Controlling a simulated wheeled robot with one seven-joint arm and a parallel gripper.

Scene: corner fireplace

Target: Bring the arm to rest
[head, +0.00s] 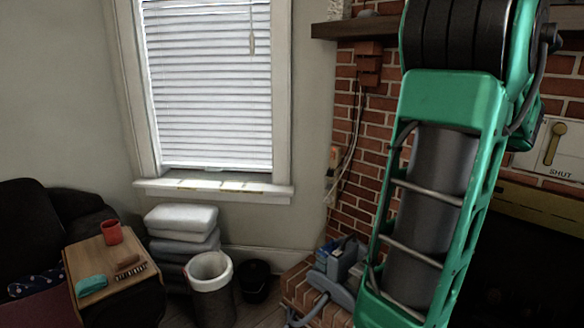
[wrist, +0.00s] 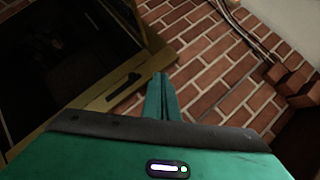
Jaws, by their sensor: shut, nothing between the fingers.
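My gripper (wrist: 160,78) shows in the wrist view with its two green fingers together and nothing between them. It points toward a red brick wall (wrist: 225,70) and the brass-coloured frame (wrist: 125,84) of the fireplace. I cannot tell how far the fingertips are from the wall. In the head view my green arm stands raised across the right side, in front of the brick fireplace (head: 352,185). The gripper itself is out of that view.
A small wooden table (head: 118,262) at the left bears a red mug (head: 112,232), a teal item (head: 91,284) and a brush (head: 130,272). Stacked cushions (head: 182,222), a bin (head: 212,290) and a black bucket (head: 256,281) stand below the window. A wooden mantel (head: 355,28) juts out behind my arm.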

